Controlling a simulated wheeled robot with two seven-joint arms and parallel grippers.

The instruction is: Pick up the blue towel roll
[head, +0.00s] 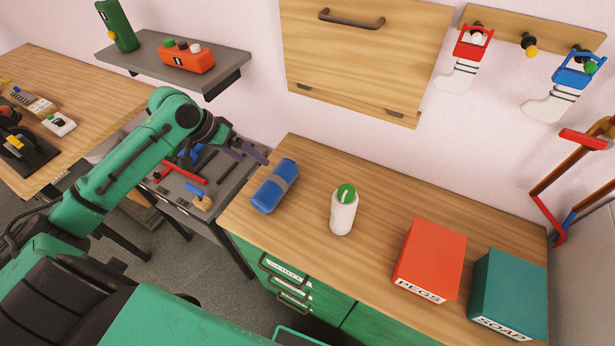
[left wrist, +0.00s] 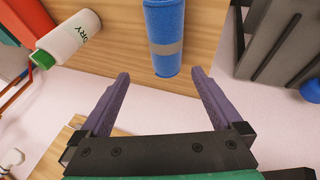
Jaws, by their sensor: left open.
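The blue towel roll (head: 274,186) with a grey band lies on the wooden counter top (head: 385,225), near its left end. In the left wrist view the roll (left wrist: 163,30) shows beyond and between the two finger ends, apart from them. My left gripper (head: 254,154) is open and empty, just up and left of the roll in the head view. Its two purple fingers (left wrist: 160,90) are spread wide in the left wrist view. My right gripper is not in view.
A red PEGS box (head: 430,260) and a teal SOAP box (head: 508,295) stand further right. A grey tool bench (head: 215,215) adjoins the left. A grey shelf (head: 225,62) hangs above.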

